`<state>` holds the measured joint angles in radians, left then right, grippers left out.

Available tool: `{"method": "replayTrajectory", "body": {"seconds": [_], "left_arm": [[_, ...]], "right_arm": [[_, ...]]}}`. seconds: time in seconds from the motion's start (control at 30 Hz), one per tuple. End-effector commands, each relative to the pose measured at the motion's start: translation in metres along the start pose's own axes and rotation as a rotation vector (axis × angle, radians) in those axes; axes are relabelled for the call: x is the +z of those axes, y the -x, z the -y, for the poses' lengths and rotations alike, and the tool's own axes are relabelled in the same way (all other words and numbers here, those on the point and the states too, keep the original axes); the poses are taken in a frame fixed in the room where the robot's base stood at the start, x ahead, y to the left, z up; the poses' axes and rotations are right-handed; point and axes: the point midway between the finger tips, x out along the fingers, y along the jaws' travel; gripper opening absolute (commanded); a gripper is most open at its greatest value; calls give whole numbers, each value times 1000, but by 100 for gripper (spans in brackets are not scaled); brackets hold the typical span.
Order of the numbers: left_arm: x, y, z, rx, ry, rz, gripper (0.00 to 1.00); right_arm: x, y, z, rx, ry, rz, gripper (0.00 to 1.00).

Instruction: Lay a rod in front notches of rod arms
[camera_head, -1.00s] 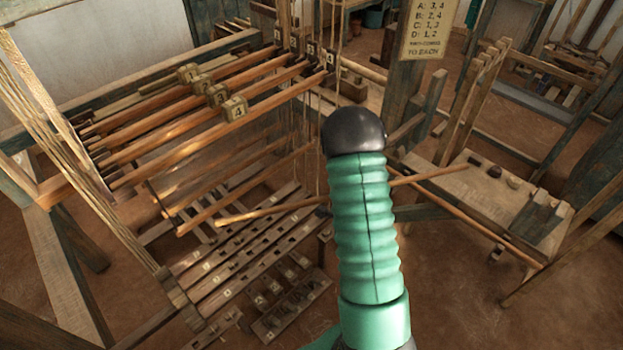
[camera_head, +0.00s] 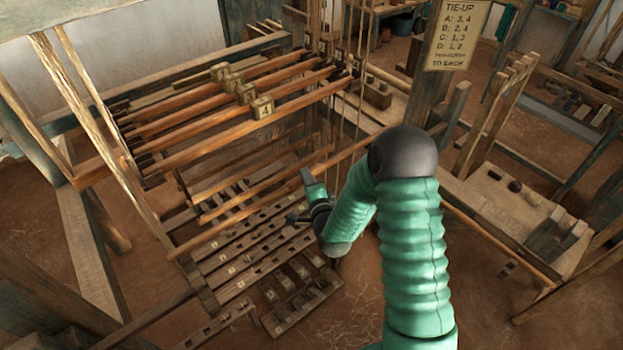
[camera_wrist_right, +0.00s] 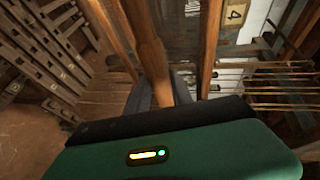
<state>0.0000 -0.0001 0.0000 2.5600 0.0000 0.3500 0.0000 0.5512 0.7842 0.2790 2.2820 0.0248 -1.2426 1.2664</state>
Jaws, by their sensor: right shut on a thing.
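My right gripper (camera_head: 304,214) is in the middle of the head view, above the treadle area and shut on a long wooden rod. The rod (camera_head: 235,220) runs slantwise from lower left to upper right, behind the gripper and below the numbered shafts. In the right wrist view the rod (camera_wrist_right: 150,52) passes between the two dark fingers (camera_wrist_right: 160,95) and extends away from them. The rod arms and their front notches cannot be made out with certainty. My left gripper is not in view.
Numbered shafts (camera_head: 215,126) hang at upper left. Slotted treadle boards (camera_head: 245,255) lie low beneath the rod. Thin cords (camera_head: 358,95) hang near the shaft ends. A bench (camera_head: 490,205) and uprights stand at right. The floor at front centre is open.

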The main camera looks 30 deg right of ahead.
Motion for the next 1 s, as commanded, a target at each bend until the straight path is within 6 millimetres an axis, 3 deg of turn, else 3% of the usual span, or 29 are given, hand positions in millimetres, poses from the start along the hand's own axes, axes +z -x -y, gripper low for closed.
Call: {"method": "replayTrajectory", "body": {"seconds": [0.7,1.0], "left_arm": [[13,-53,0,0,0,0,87],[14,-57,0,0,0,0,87]], "right_arm": [[5,-15,-62,-2,-1,-2,0],[5,-16,-66,-2,-1,-2,0]]}}
